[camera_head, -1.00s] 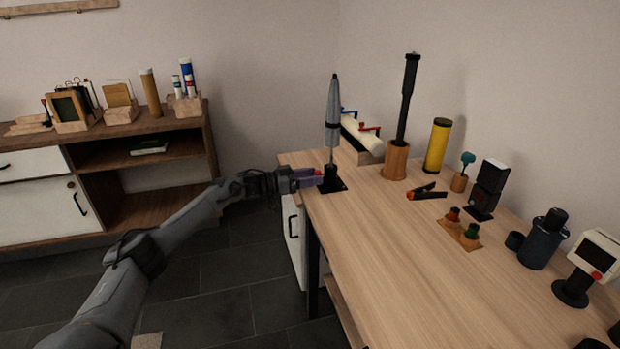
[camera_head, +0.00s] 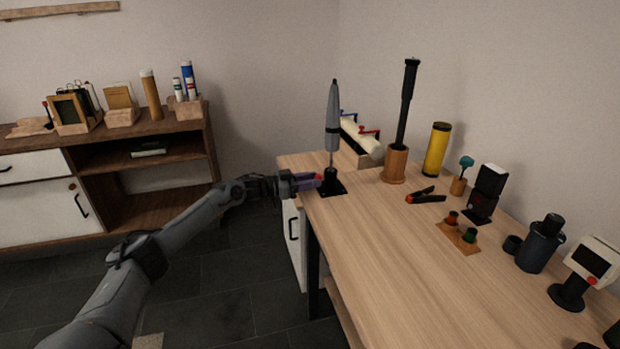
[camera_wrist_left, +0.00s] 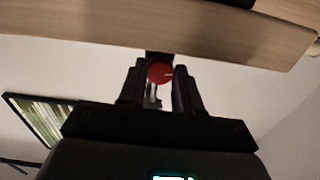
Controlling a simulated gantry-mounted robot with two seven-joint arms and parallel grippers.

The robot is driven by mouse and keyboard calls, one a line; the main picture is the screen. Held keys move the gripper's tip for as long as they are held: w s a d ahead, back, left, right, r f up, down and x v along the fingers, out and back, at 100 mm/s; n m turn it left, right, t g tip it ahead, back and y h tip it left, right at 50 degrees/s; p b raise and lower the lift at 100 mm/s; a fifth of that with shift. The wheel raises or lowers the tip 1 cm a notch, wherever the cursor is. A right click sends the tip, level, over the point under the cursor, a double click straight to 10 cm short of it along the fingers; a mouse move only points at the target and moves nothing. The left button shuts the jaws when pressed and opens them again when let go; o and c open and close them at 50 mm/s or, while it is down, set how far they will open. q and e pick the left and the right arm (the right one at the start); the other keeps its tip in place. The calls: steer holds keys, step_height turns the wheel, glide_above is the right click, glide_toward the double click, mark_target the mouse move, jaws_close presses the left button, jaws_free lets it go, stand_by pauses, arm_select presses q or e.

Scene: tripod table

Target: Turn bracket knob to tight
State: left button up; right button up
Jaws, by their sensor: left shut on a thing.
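The bracket (camera_head: 332,187) is a black clamp-like base at the table's far left corner. It holds a folded grey umbrella-like piece (camera_head: 333,125) upright. A small red knob (camera_head: 319,177) is on the bracket's left side. It shows in the left wrist view (camera_wrist_left: 160,72) as a round red disc with a pale mark, between the two fingers. My left gripper (camera_head: 309,182) reaches in from the left and is shut on the knob. Its fingertips (camera_wrist_left: 162,78) sit on either side of it in the wrist view. My right gripper is out of view.
The wooden table (camera_head: 370,260) has a clear front middle. Along its back and right stand a wooden cup with a black rod (camera_head: 396,163), a yellow tube (camera_head: 436,150), a black-orange clamp (camera_head: 426,197) and a dark canister (camera_head: 540,243). A shelf (camera_head: 160,165) stands at left.

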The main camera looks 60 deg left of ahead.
arm_select(q)
steer(key=m+p, duration=0.2)
steer(key=shift+r+m, duration=0.25)
steer(key=shift+m, duration=0.05)
steer(key=shift+m+p, duration=0.4)
steer(key=shift+m, duration=0.5)
steer(key=m, duration=0.2)
steer(key=shift+f+m+p, duration=0.1)
steer(key=shift+m+p, duration=0.3)
steer(key=m, duration=0.2)
steer(key=shift+m, duration=0.4)
steer(key=m, duration=0.3)
steer(key=shift+m, duration=2.4)
